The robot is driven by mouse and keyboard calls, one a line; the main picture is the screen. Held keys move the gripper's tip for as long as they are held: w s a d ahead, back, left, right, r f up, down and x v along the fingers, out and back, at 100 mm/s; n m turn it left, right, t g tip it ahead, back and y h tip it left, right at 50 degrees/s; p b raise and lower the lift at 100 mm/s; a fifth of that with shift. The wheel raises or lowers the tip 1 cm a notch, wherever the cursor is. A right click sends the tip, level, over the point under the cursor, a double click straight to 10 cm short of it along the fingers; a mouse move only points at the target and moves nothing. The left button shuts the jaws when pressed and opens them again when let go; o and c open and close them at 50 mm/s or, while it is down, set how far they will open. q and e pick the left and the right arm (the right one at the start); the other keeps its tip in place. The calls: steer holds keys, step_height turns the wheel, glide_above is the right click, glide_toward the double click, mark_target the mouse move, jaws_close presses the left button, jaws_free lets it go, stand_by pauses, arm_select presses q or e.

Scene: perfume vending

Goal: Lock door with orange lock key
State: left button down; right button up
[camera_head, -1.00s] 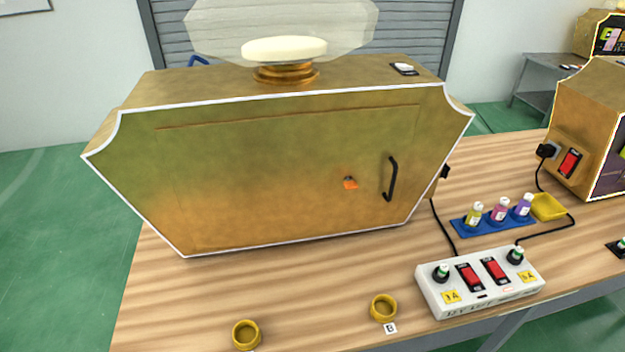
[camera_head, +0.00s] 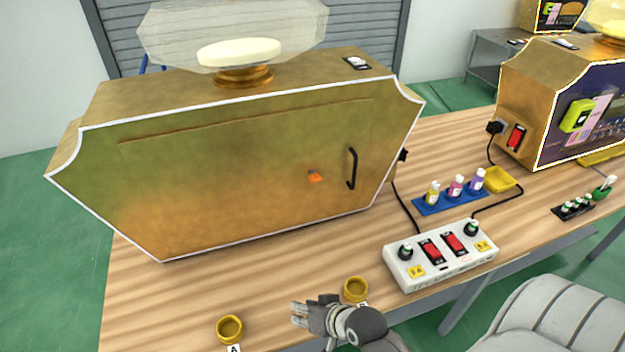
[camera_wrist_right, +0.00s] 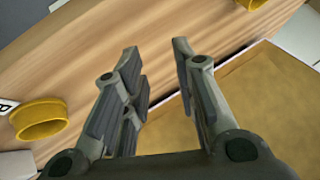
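The orange lock key (camera_head: 315,176) sits on the gold front door (camera_head: 220,170) of the large machine, left of the black handle (camera_head: 352,168). The door looks closed. My right gripper (camera_head: 297,314) is low at the front of the table, well below the key and left of a yellow cup. In the right wrist view its fingers (camera_wrist_right: 155,48) are apart with nothing between them. The gold machine face (camera_wrist_right: 225,95) shows beyond them there, but the key does not. My left gripper is not in view.
Two yellow cups (camera_head: 230,328) (camera_head: 355,289) stand near the table's front edge. A white switch box (camera_head: 440,255) and a blue tray (camera_head: 450,203) with small bottles lie to the right. The wooden surface (camera_head: 190,285) before the door is mostly clear.

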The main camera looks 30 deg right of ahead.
steer(key=w+d+r+m+t+h, duration=0.1)
steer(key=w+d+r+m+t, duration=0.45)
steer(key=w+r+m, duration=0.3)
steer(key=m+t+h+p, duration=0.2)
steer(key=m+t+h, duration=0.25)
steer(key=m, duration=0.35)
glide_toward(314, 176)
steer(key=w+d+p, duration=0.1)
steer(key=w, duration=0.7)
steer(key=shift+d+g, duration=0.3)
steer(key=shift+g, duration=0.1)
steer(key=shift+r+h, duration=0.15)
steer(key=shift+h, duration=0.1)
jaws_close()
